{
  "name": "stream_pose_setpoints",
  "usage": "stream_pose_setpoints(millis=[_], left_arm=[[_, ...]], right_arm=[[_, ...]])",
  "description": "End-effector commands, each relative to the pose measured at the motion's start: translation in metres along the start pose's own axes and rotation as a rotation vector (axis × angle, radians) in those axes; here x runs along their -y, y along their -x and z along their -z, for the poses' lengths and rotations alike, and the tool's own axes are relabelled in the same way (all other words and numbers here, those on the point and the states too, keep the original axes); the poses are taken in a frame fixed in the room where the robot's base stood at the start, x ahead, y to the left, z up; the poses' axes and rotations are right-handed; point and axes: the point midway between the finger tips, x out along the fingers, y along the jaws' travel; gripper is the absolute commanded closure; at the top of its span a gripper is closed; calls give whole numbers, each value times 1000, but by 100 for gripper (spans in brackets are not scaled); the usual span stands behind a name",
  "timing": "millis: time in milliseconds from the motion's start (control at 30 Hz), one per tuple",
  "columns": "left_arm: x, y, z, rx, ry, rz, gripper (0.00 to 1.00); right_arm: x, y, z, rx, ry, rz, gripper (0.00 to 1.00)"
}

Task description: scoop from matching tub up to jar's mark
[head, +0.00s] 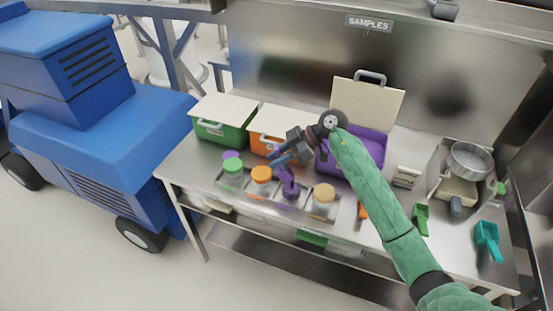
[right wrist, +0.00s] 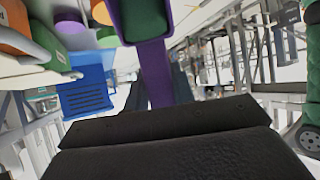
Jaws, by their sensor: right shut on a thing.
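My right gripper (head: 287,160) is shut on a purple scoop (head: 287,176), held over the row of jars in front of the tubs. In the right wrist view the scoop's purple handle (right wrist: 157,75) runs away from the jaws; dark green shows within its purple rim, and I cannot tell whether that is a load. An uncapped jar (head: 291,194) stands just below the scoop, partly hidden; its fill level and mark are unreadable. The purple tub (head: 370,145) is open, its pale lid (head: 367,100) raised. A purple cap (head: 231,154) lies behind the green-capped jar (head: 232,174). My left gripper is out of view.
The green tub (head: 222,134) and orange tub (head: 262,144) have lids closed. Orange-capped (head: 261,180) and tan-capped (head: 323,200) jars flank the open one. Orange (head: 362,211), green (head: 421,218) and teal (head: 487,238) scoops lie at right, near a metal bowl (head: 470,158).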

Motion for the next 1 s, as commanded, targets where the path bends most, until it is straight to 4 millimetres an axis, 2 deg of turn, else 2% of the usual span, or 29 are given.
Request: stream_pose_setpoints(millis=[500, 867, 1000], left_arm=[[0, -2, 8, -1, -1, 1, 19], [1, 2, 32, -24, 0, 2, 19], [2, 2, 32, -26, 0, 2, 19]], right_arm=[[0, 3, -1, -50, 1, 0, 95], [0, 9, -3, -110, -1, 0, 95], [0, 14, -7, -173, -2, 0, 95]])
